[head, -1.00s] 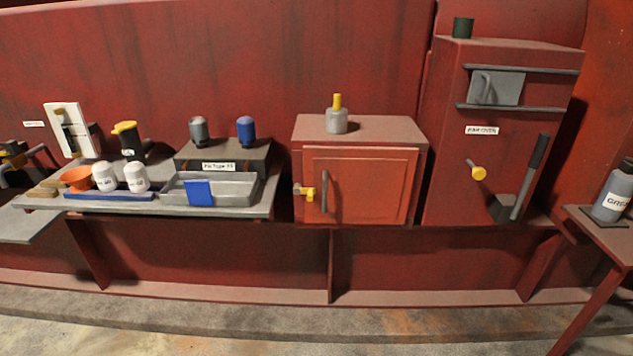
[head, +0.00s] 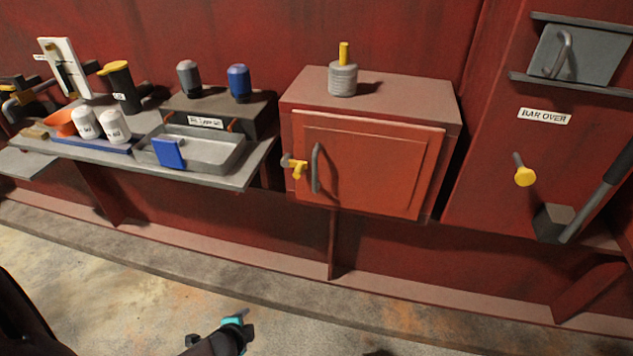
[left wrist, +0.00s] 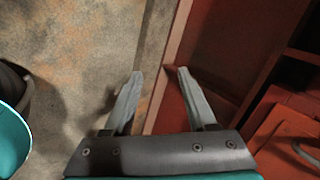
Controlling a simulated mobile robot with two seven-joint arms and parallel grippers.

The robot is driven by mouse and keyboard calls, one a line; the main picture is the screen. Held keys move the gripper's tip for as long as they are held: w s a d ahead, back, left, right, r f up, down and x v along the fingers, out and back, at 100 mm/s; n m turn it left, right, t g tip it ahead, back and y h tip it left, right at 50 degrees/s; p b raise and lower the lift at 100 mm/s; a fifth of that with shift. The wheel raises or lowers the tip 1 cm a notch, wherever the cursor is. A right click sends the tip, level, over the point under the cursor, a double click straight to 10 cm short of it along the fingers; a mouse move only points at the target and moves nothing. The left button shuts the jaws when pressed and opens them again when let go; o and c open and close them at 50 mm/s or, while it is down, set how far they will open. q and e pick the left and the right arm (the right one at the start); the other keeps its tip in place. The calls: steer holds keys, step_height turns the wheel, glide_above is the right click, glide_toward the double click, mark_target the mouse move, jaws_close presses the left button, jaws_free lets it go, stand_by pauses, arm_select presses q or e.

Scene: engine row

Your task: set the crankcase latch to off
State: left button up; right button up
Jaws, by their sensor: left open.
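A red box (head: 380,165) with a framed door stands against the wall, and the door is shut. A yellow latch (head: 298,168) on a grey mount is at the left edge of this door. A grey bar handle (head: 316,168) stands upright just right of it. My left gripper (head: 240,318) is low over the floor, well below and left of the latch. In the left wrist view the gripper (left wrist: 158,88) has two grey fingers apart with nothing between them. The latch cannot be made out there. My right gripper is not seen.
Left of the box, a bench (head: 235,178) holds a grey tray (head: 205,150), white jars and other items. A grey part with a yellow stem (head: 343,78) stands on the box. A tall red cabinet with a yellow knob (head: 524,176) is at right. The floor in front is clear.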

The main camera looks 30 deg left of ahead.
arm_select(q)
steer(key=w+a+r+m+t+y+b, duration=0.1)
steer(key=w+a+r+m+t+b, duration=0.3)
steer(key=w, duration=0.4)
steer(key=m+t+b, duration=0.7)
steer(key=m+b, duration=0.1)
steer(key=b, duration=0.1)
glide_toward(296, 177)
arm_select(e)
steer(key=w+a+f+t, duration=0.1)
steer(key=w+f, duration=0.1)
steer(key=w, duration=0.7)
arm_select(q)
steer(key=shift+n, duration=0.3)
steer(key=b+x, duration=0.1)
steer(key=x, duration=0.2)
steer(key=b+x, duration=0.1)
steer(key=x, duration=0.3)
steer(key=b+x, duration=0.2)
steer(key=x, duration=0.1)
steer(key=shift+w+a+f, duration=0.2)
steer(key=shift+w+f, duration=0.05)
steer(key=shift+f, duration=0.1)
steer(key=shift+x, duration=0.8)
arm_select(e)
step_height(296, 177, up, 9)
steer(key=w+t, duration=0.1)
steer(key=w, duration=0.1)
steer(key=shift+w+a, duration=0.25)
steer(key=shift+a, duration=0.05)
